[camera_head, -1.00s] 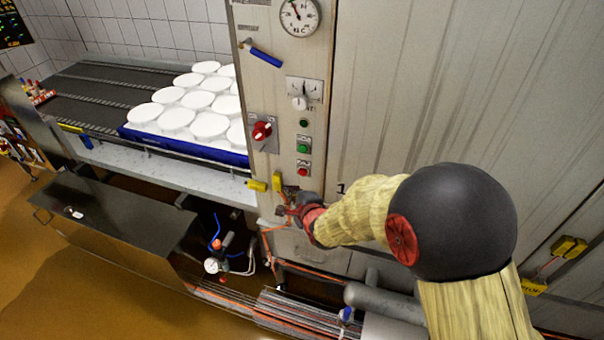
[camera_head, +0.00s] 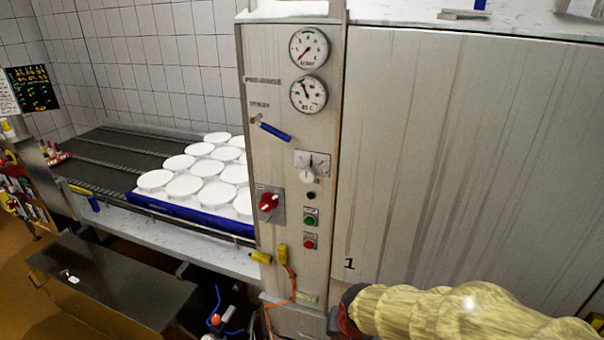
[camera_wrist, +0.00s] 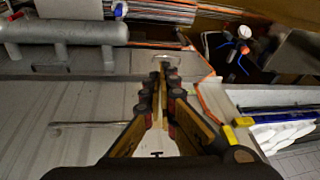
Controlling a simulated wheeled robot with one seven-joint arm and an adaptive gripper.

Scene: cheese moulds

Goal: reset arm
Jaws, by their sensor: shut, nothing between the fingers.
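My gripper (camera_wrist: 164,68) shows in the wrist view with its two fingers together at the tips and nothing between them. It is near the pale metal panel of the machine. In the head view my yellowish arm reaches in from the lower right, in front of the machine's lower part. The fingers themselves are not visible there.
The control panel (camera_head: 290,270) has gauges, a red knob (camera_head: 268,203) and a blue lever (camera_head: 273,131). Left of it, white moulds (camera_head: 184,187) stand in a blue tray (camera_head: 190,213) by a dark conveyor (camera_head: 105,150). A grey pipe (camera_wrist: 60,32) shows in the wrist view.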

